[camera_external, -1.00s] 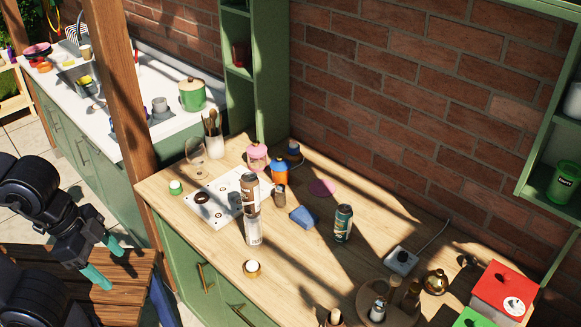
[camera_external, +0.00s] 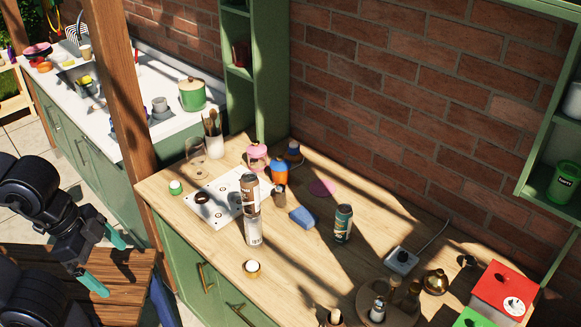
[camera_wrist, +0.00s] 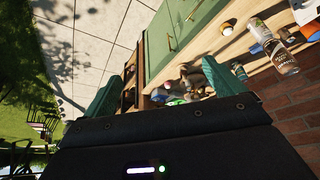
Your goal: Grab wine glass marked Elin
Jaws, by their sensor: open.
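A clear wine glass (camera_external: 197,156) stands upright at the back left of the wooden counter (camera_external: 300,262). No name can be read on it at this size. My gripper (camera_external: 110,266) is open and empty, with teal fingers. It is left of the counter, over the brown slatted wood, well apart from the glass. In the wrist view my gripper (camera_wrist: 165,88) shows its two fingers spread, with nothing between them close by. I cannot make out the wine glass in the wrist view.
A wooden post (camera_external: 124,110) stands between my arm and the sink. Near the glass are a utensil cup (camera_external: 214,145), a white plate with holes (camera_external: 221,197) and a pink-lidded jar (camera_external: 257,157).

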